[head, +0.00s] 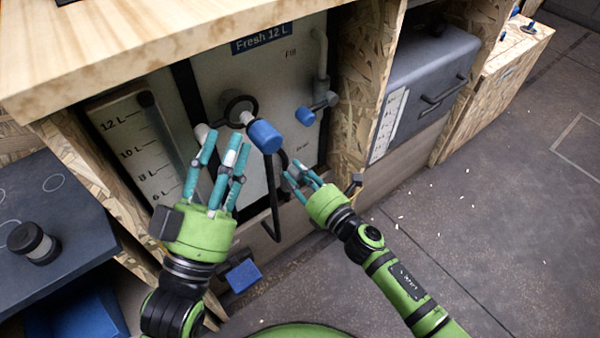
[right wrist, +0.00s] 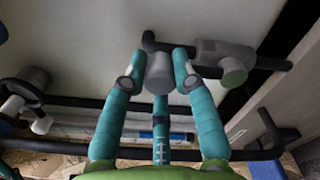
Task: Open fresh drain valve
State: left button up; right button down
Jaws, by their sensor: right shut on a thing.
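The fresh water tank (head: 290,75) stands in the cabinet with a "Fresh 12 L" label. A small, hard-to-read label (head: 302,148) sits low on its front. My right gripper (head: 297,171) is just below that label. In the right wrist view its fingers (right wrist: 160,75) are closed around a grey cylindrical knob (right wrist: 159,73), which appears to be the drain valve's handle. The valve body is mostly hidden by the fingers in the head view.
A black bent bar (head: 274,205) hangs between the grippers. A wooden counter (head: 140,40) overhangs the tank. A grey box (head: 425,85) stands right. The floor at right is mostly clear.

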jog(key=shift+a, duration=0.1)
jog(key=c, duration=1)
grip_release()
jog(key=shift+s, duration=0.1)
jog(key=shift+s+d, duration=0.3)
jog(key=shift+d, duration=0.05)
jog(key=v, duration=1.1)
jog(key=shift+s, duration=0.1)
